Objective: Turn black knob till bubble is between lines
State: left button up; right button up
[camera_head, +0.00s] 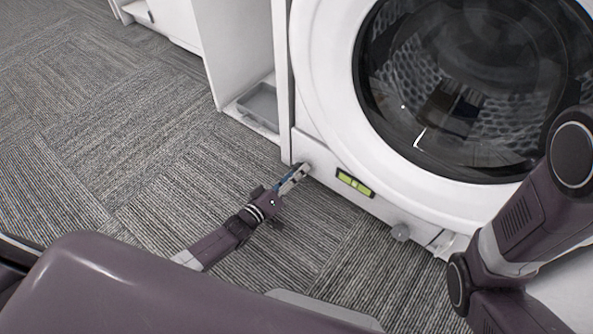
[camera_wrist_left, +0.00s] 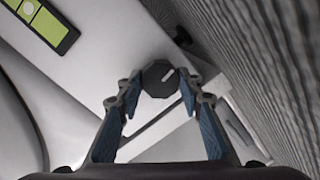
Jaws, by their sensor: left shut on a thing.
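The black knob (camera_wrist_left: 160,81), many-sided with a white pointer mark, sits between the fingertips of my left gripper (camera_wrist_left: 168,88) in the left wrist view. In the head view my left gripper (camera_head: 296,176) is at the lower left corner of the white washing machine (camera_head: 335,130), shut on the knob, which its fingers mostly hide there. A green spirit level (camera_head: 354,183) in a black frame is on the machine's lower front, right of the gripper. It also shows at the upper left of the left wrist view (camera_wrist_left: 48,22). The bubble's place between the lines is too small to tell.
A white cabinet with an open lower compartment (camera_head: 262,104) stands left of the machine. My right arm crosses the right side. Carpet (camera_head: 130,130) at left is clear.

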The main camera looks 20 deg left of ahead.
pick_arm(q)
jog(key=shift+m, duration=0.4)
jog(key=shift+f, duration=0.1)
jog(key=o, duration=1.1)
jog(key=v, duration=1.2)
jog(key=shift+s, duration=0.15)
